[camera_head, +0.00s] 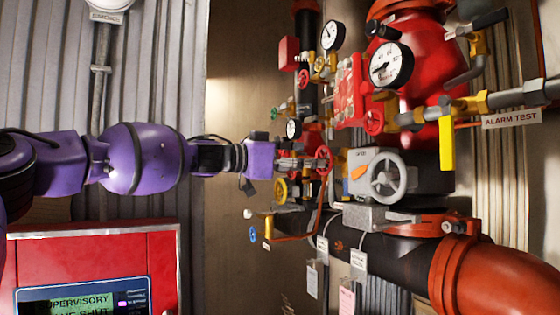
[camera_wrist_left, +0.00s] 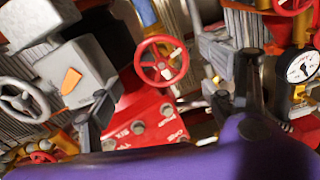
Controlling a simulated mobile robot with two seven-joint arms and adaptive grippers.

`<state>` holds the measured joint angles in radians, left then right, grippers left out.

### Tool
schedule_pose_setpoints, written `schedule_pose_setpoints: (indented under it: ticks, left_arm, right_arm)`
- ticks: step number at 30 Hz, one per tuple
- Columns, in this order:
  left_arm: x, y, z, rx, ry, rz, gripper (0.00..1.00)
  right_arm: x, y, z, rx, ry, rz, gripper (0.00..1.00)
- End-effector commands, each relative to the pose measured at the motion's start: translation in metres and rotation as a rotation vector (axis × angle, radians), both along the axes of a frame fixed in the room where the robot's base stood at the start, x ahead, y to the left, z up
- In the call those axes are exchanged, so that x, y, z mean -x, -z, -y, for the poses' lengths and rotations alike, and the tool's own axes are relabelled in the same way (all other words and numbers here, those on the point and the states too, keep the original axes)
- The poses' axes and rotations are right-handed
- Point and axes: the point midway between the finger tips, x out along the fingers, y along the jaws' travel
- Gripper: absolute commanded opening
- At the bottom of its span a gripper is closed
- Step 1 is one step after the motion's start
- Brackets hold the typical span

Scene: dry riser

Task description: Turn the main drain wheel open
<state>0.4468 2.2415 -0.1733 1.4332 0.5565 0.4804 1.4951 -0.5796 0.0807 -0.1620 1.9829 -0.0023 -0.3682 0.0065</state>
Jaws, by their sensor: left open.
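A small red handwheel (camera_head: 323,160) is on the pipework at the centre of the head view. It also shows in the wrist view (camera_wrist_left: 161,61), with a pale hub, beyond and between my fingers. I cannot read a label that names it the main drain wheel. My left gripper (camera_head: 300,162) comes in from the left, with its fingertips close to the wheel's left side. In the wrist view the left gripper (camera_wrist_left: 172,105) has its dark fingers wide apart with nothing between them. Whether a fingertip touches the rim is unclear. My right gripper is not in view.
A grey box with a grey handwheel (camera_head: 385,178) and orange pointer stands right of the red wheel. A yellow wheel (camera_head: 280,190) and blue wheel (camera_head: 253,234) are below. A red panel (camera_head: 95,255) is lower left.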

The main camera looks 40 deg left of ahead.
Motion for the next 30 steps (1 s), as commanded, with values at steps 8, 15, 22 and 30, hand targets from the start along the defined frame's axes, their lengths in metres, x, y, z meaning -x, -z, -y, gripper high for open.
schedule_pose_setpoints:
  ticks: [8, 15, 22, 30]
  left_arm:
    - [0.025, -0.001, -0.009, 0.0, 0.003, 0.003, 0.74]
    - [0.049, 0.0, -0.018, 0.001, 0.003, 0.0, 0.74]
    - [0.062, 0.001, -0.024, 0.001, 0.003, -0.001, 0.74]
    - [0.064, 0.002, -0.026, 0.002, 0.002, -0.002, 0.74]
  right_arm:
    - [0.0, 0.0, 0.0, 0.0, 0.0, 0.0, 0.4]
    - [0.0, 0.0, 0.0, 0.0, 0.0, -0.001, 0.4]
    - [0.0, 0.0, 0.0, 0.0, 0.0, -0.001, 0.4]
    - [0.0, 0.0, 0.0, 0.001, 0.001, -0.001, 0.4]
